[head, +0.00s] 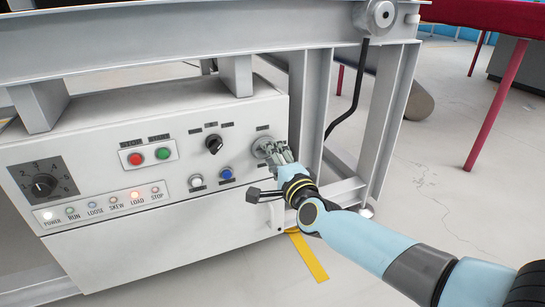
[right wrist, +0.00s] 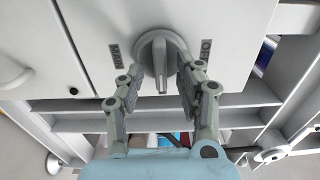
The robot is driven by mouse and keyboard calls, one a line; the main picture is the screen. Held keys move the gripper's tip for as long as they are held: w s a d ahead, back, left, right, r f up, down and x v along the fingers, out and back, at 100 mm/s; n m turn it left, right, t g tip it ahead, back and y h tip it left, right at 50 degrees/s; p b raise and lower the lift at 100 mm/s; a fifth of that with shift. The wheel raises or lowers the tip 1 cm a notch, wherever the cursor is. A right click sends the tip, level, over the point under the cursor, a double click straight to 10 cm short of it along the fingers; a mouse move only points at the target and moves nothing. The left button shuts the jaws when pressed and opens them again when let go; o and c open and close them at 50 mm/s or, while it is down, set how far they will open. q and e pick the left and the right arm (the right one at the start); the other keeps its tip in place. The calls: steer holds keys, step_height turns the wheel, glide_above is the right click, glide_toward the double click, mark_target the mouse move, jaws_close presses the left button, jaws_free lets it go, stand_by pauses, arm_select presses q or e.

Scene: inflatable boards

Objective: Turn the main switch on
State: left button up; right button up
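The main switch is a grey rotary knob (right wrist: 160,60) with a raised bar handle on a round base, on the white panel. The right wrist view shows a label reading MAIN (right wrist: 117,53) on its left and one reading OFF (right wrist: 205,50) on its right. In the head view the knob (head: 262,147) sits at the panel's right end, partly covered by my right gripper (head: 276,153). In the right wrist view my right gripper (right wrist: 160,72) is open, with one finger on each side of the handle and gaps between. My left gripper is not in view.
The control panel (head: 110,110) also carries a red button (head: 135,159), a green button (head: 163,153), a black selector (head: 213,143), a dial (head: 44,185) and a lamp row. A grey frame post (head: 310,105) stands close right of the switch. A steel beam (head: 200,35) runs above.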

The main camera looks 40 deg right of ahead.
steer(key=v, duration=1.1)
steer(key=shift+s, duration=0.4)
steer(key=shift+a, duration=0.15)
